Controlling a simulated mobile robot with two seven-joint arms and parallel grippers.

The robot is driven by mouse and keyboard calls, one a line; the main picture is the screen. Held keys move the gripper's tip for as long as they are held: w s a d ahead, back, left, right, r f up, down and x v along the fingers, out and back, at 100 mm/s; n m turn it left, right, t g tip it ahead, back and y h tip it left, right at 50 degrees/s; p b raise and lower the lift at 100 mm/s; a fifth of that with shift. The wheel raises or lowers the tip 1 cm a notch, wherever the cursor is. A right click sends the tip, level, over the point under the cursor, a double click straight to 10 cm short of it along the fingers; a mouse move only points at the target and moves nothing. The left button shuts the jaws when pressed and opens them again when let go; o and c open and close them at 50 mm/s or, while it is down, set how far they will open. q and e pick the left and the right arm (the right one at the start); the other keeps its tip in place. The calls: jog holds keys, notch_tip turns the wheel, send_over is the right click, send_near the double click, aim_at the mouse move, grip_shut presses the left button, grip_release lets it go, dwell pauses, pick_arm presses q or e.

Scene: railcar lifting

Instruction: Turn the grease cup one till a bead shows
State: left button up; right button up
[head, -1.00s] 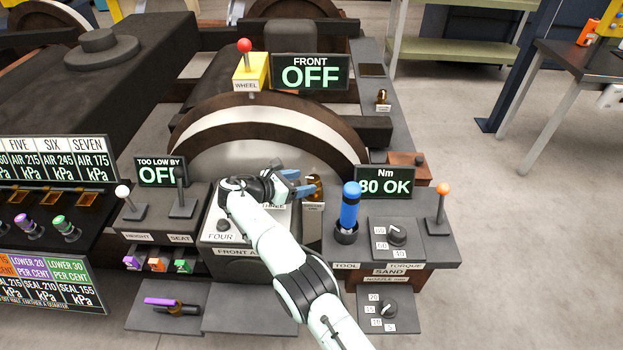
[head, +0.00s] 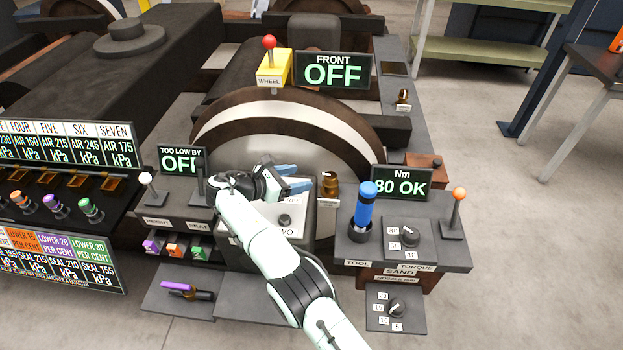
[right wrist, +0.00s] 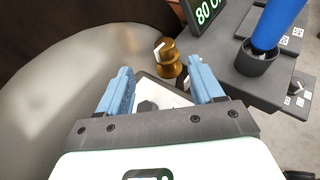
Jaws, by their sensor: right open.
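A brass grease cup (head: 329,183) stands upright by the large wheel, just right of my right gripper. Its small label is too small to read, so I cannot tell its number. In the right wrist view the brass cup (right wrist: 168,62) shows beyond the fingertips, with a pale mark on its side. I cannot make out a bead. A second, smaller brass cup (head: 403,97) stands farther back on the right. My right gripper (head: 304,178) is open and empty; its blue fingers (right wrist: 160,68) point toward the near cup, apart from it. My left gripper is not in view.
A sloped panel with a dark knob (head: 285,220) lies below my right gripper. A blue-handled tool (head: 366,206) stands in its holder to the right of the cup. A display (head: 401,184) reads "80 OK". A wheel (head: 205,128) rises behind the cup.

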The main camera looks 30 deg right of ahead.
notch_tip(320, 180, up, 2)
jog(key=d+n+t, duration=0.1)
jog(key=t, duration=0.1)
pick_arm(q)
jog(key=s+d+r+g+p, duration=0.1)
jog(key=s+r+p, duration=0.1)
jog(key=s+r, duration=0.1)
pick_arm(e)
jog(key=n+t+y, duration=0.3)
jog(key=n+t, duration=0.1)
jog(key=n, duration=0.1)
send_near(328, 180)
jog(key=shift+a+r, duration=0.5)
jog(key=shift+r, duration=0.05)
jog(key=shift+s+f, duration=0.25)
jog(key=shift+s, duration=0.05)
jog(key=shift+d+f, duration=0.1)
jog(key=shift+f, duration=0.05)
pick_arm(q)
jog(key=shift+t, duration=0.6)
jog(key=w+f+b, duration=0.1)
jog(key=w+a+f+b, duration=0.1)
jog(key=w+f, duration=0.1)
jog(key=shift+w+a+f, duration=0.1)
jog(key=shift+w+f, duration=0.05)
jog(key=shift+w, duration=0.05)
pick_arm(e)
jog(key=x, duration=1.3)
